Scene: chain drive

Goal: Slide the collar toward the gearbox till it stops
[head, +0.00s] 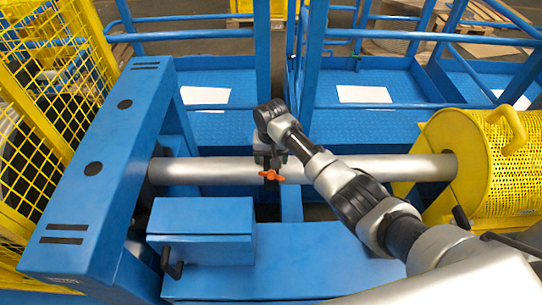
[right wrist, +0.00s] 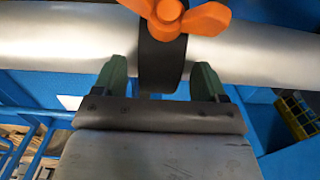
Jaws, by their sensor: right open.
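A dark collar (right wrist: 160,62) with an orange wing screw (right wrist: 182,17) sits around a thick silver shaft (head: 375,169). The orange screw also shows near the shaft's middle in the head view (head: 271,176). My right gripper (right wrist: 159,72) is open, with one green finger on each side of the collar. Small gaps seem to show between fingers and collar; I cannot tell if either touches. In the head view my gripper largely hides the collar. The shaft runs from a blue housing (head: 110,150) at left to a yellow perforated drum (head: 490,165) at right. Neither is labelled as the gearbox. My left gripper is out of view.
A blue box (head: 200,217) with a dark handle stands in front of the shaft at left. A yellow mesh guard (head: 60,60) is at far left. Blue railings (head: 315,60) stand behind. The shaft is bare on both sides of the collar.

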